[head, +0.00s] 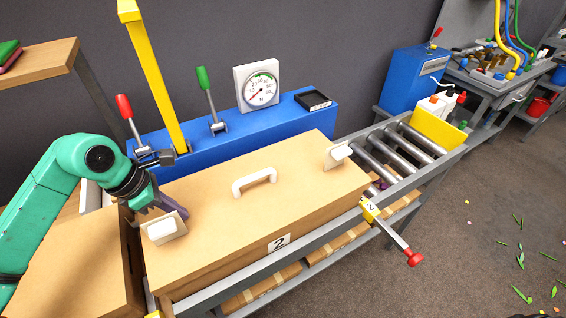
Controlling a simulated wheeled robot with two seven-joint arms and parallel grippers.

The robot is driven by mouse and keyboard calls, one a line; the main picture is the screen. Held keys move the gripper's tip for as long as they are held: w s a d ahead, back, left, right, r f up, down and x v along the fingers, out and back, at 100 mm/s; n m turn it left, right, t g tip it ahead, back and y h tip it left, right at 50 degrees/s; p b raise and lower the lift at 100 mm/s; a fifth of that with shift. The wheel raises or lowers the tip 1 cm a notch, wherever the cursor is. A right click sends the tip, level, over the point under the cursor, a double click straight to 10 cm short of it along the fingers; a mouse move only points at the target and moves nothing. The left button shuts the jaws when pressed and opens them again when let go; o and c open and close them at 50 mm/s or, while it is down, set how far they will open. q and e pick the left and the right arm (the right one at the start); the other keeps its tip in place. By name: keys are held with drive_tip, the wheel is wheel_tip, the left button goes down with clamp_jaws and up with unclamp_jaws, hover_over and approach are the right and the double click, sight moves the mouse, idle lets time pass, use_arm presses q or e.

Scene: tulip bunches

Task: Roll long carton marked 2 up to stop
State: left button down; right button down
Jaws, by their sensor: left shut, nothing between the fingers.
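The long tan carton (225,200) marked with a 2 lies on the roller conveyor, with a white handle on top and a white block at each end. A yellow plate (437,130), which looks like the stop, stands upright at the conveyor's far right end. Several bare rollers (398,145) show between the carton's right end and this plate, so the two are apart. My left gripper (158,202) is shut and empty at the carton's left end, close behind the near-left white block (162,228); I cannot tell if it touches. My right gripper is not in view.
A blue bench (240,125) with a dial gauge (258,84) and red and green levers runs behind the carton. A red-knobbed lever (413,258) with a yellow tag 2 sticks out from the front rail. Another carton (80,255) stands at left.

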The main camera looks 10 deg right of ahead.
sight(236, 183)
use_arm(q)
drive_tip(key=d, duration=0.1)
drive_tip(key=w+d, duration=0.1)
drive_tip(key=d, duration=0.3)
drive_tip(key=shift+w+p, duration=0.35)
drive_tip(key=shift+w, duration=0.05)
drive_tip(key=d, duration=0.2)
drive_tip(key=w+d, duration=0.1)
drive_tip(key=shift+w+d, duration=0.15)
drive_tip(key=shift+d, duration=0.25)
drive_tip(key=d, duration=0.1)
drive_tip(key=w+d, duration=0.1)
drive_tip(key=d, duration=0.2)
drive_tip(key=shift+w+d, duration=0.3)
drive_tip(key=shift+w+d+b, duration=0.3)
drive_tip(key=shift+w+d, duration=0.4)
drive_tip(key=shift+d, duration=1.25)
drive_tip(key=shift+w+d+b, duration=0.25)
drive_tip(key=shift+w+d, duration=0.4)
drive_tip(key=shift+d, duration=1.3)
drive_tip(key=shift+w+d+b, duration=0.3)
drive_tip(key=shift+w+d, duration=0.4)
drive_tip(key=shift+d, duration=1.25)
